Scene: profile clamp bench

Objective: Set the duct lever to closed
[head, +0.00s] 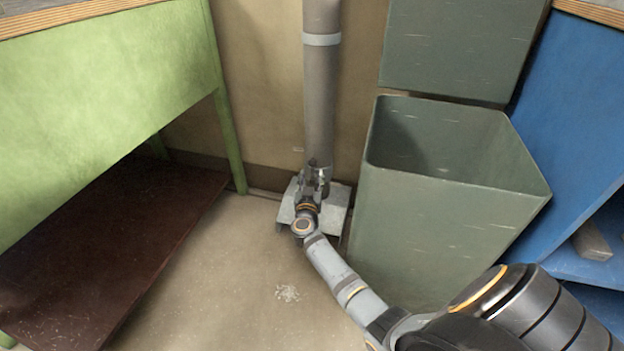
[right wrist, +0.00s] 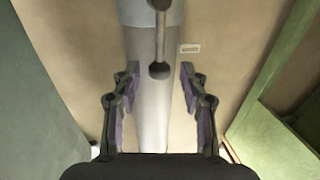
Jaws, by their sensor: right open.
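The grey duct (head: 320,95) is a vertical pipe with a pale band, standing against the wall in the head view. It also fills the middle of the right wrist view (right wrist: 150,115). The duct lever (right wrist: 160,35) shows there as a thin metal rod with a dark round knob at its end. In the head view my gripper and wrist hide the lever. My right gripper (head: 316,178) is at the lower part of the duct. In the right wrist view its fingers (right wrist: 160,75) are open, with the knob appearing between the fingertips; contact cannot be told. My left gripper is not in view.
A grey-green open bin (head: 440,240) stands close to the right of the duct. A green bench (head: 100,110) with a brown lower shelf (head: 110,240) is on the left. A blue shelf unit (head: 570,110) is at far right. Floor left of my arm is clear except pale scraps (head: 287,293).

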